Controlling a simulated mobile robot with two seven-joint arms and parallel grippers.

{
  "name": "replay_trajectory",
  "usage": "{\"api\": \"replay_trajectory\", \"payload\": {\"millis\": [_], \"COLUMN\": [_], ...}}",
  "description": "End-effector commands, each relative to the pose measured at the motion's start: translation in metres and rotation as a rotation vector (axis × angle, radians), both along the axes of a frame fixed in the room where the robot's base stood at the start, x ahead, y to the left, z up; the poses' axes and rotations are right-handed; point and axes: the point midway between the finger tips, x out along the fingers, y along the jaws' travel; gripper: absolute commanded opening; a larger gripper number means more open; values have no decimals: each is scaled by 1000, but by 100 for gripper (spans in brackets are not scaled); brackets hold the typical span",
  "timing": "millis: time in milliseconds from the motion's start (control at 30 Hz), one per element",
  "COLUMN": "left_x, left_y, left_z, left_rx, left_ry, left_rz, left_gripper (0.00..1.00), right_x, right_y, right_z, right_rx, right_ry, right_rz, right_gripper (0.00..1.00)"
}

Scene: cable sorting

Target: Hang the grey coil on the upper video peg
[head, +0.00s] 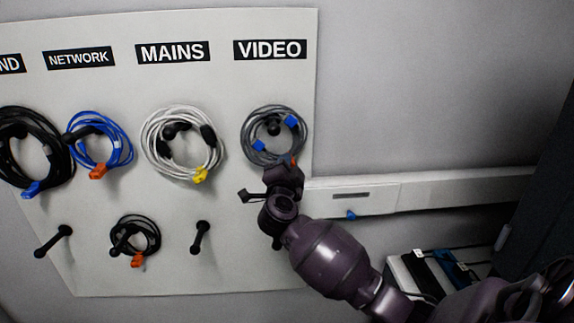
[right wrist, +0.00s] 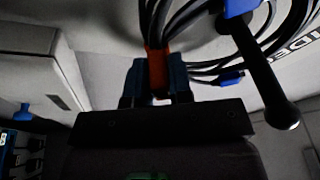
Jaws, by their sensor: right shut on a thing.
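The grey coil (head: 249,150) with blue ends is at the upper video peg (head: 273,128), under the VIDEO label (head: 270,49). The peg shows inside the coil's ring in the head view. In the right wrist view the black peg (right wrist: 270,85) sticks out beside the grey cable strands (right wrist: 188,22). My right gripper (head: 284,172) is at the coil's lower edge, shut on its orange tag (right wrist: 158,68). Whether the coil's weight rests on the peg cannot be told. My left gripper is not in view.
Black, blue (head: 126,150) and white (head: 150,150) coils hang on the upper row. A small black coil (head: 153,238) hangs below. Two lower pegs (head: 200,237) are bare. A trunking rail (head: 430,190) runs right of the board, above a box of dark items (head: 425,268).

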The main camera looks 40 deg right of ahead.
Motion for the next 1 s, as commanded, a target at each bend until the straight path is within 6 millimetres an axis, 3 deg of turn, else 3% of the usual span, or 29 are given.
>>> {"api": "replay_trajectory", "payload": {"millis": [167, 200, 400, 767, 1000], "left_x": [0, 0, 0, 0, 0], "left_y": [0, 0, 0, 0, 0], "left_z": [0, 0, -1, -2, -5], "left_rx": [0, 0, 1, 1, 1], "left_ry": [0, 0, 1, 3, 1], "left_rz": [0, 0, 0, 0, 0], "left_gripper": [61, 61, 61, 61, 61], "right_x": [0, 0, 0, -4, -29], "right_y": [0, 0, 0, 4, 28], "right_z": [-3, -3, -3, -4, -12], "right_rx": [1, 2, 2, 1, 4], "right_ry": [6, 7, 5, 4, 4], "right_rz": [1, 0, 0, 1, 1], "right_gripper": [0, 21, 50, 50, 50]}}
